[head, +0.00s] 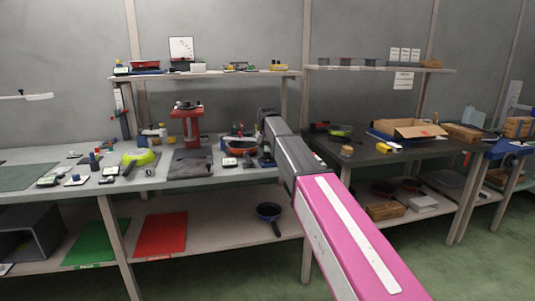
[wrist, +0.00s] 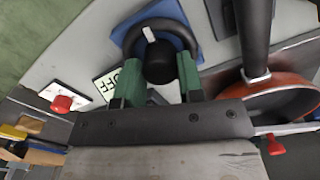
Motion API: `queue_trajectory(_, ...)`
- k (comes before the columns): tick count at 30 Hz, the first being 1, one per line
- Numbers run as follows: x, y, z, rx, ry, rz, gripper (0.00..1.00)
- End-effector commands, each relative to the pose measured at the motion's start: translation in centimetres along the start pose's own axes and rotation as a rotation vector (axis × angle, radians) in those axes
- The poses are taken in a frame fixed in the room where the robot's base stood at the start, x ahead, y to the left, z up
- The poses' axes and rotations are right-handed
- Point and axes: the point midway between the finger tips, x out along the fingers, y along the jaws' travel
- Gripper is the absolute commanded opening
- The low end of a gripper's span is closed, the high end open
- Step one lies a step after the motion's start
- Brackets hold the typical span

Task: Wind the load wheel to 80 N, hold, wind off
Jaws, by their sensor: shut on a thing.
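The load wheel (wrist: 190,36) is a black ring on a blue base (wrist: 124,33) in the wrist view, with a white mark at its top. My gripper (wrist: 158,72) has its green fingers on both sides of the wheel's black round middle and is shut on it. A small display (wrist: 106,84) beside the left finger is partly covered; its characters look like OFF. A red pan (wrist: 285,103) with a black handle (wrist: 256,35) lies right of the wheel. In the head view my arm hides the gripper and much of the wheel; the pan (head: 241,149) shows left of it.
A red button (wrist: 62,104) on a white plate is left of the wheel, and another red part (wrist: 275,146) is near the pan. A red press-like stand (head: 187,127), a green pan (head: 137,157) and small devices stand on the left bench. An open cardboard box (head: 408,128) is right.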

Motion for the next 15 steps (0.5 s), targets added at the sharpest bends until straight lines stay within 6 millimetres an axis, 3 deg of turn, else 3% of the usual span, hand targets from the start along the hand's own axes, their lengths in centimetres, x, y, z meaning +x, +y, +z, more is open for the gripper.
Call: queue_trajectory(15, -0.07, -0.01, -0.05, -0.491, 0.008, 0.000, 0.12)
